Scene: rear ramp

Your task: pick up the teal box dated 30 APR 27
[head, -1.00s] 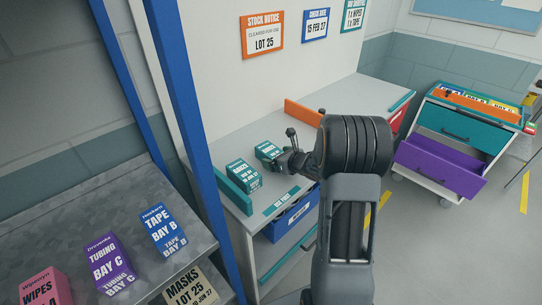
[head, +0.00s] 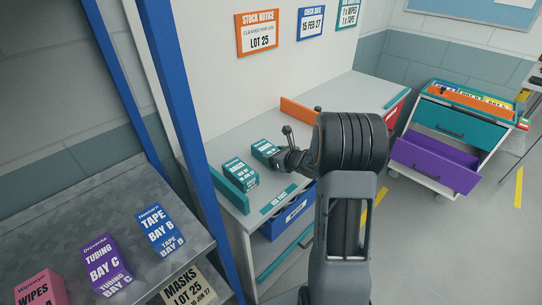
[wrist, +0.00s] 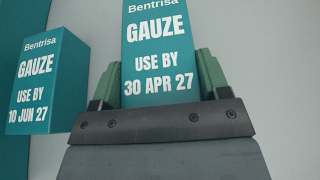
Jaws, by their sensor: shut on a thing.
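The teal gauze box dated 30 APR 27 (wrist: 160,45) is between the green-padded fingers of my gripper (wrist: 160,90) in the wrist view. My gripper is shut on it. In the head view this box (head: 264,149) is at the gripper's (head: 280,157) left, over the white counter; I cannot tell whether it still touches the top. A second teal gauze box, dated 10 JUN 27 (wrist: 48,80), stands to the left, apart from the gripper. It also shows in the head view (head: 240,172).
A teal strip (head: 231,187) edges the counter's left end, and an orange divider (head: 298,111) stands behind. A grey shelf (head: 85,225) with several boxes is at lower left. A cart with an open purple drawer (head: 437,165) stands at right.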

